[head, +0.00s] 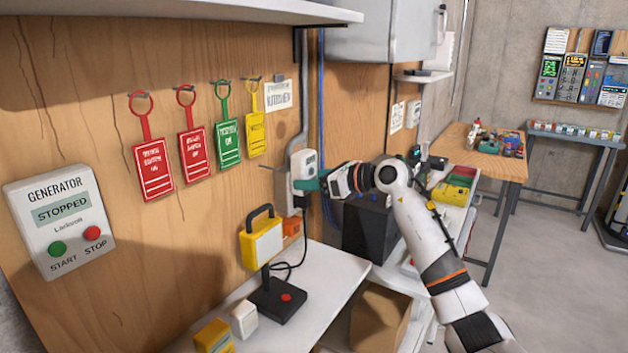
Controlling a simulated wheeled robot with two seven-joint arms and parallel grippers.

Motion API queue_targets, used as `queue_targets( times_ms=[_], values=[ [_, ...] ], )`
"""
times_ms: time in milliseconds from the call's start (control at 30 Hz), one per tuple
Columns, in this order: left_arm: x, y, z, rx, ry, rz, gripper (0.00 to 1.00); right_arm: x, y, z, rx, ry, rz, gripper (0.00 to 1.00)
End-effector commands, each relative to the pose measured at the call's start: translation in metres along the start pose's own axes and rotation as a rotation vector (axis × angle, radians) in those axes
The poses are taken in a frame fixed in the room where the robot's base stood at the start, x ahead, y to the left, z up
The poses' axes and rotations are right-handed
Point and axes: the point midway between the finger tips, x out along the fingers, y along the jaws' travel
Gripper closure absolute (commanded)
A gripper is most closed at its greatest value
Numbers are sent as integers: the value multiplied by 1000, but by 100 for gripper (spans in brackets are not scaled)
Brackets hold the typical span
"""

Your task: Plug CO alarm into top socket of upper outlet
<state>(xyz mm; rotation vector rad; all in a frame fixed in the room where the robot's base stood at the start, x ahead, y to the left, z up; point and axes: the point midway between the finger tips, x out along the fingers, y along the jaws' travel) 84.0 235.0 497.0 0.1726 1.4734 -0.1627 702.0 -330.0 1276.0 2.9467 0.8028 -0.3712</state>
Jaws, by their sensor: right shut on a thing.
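The CO alarm (304,163), a small white unit with a dark display, is at the outlet on the wooden wall panel. My right gripper (311,184) reaches in from the right and is shut on it, its teal fingers at the alarm's lower part. The upper outlet (291,189) is a pale box on the panel, mostly hidden behind the alarm and gripper. A black plug (302,202) with a hanging cord is in its lower part. I cannot tell whether the alarm's prongs are in the top socket. My left gripper is not in view.
A white bench (335,272) below holds a yellow lantern (262,240), a black joystick (278,297) and small boxes. A grey conduit (304,90) runs above the outlet. Coloured tags (228,142) and a generator panel (60,220) are left. Open floor lies right.

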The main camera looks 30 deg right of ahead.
Motion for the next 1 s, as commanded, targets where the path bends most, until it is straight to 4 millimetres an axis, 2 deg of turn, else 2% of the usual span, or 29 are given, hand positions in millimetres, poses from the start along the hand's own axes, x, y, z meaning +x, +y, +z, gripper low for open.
queue_targets(
  times_ms=[533,567,700,1000],
  values=[
    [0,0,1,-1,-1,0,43,2,0,-1,-1,1,0,70],
    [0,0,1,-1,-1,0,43,2,0,-1,-1,2,0,39],
    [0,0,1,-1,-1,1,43,2,0,-1,-1,1,0,17],
    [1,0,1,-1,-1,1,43,1,0,1,0,-1,0,17]
  ],
)
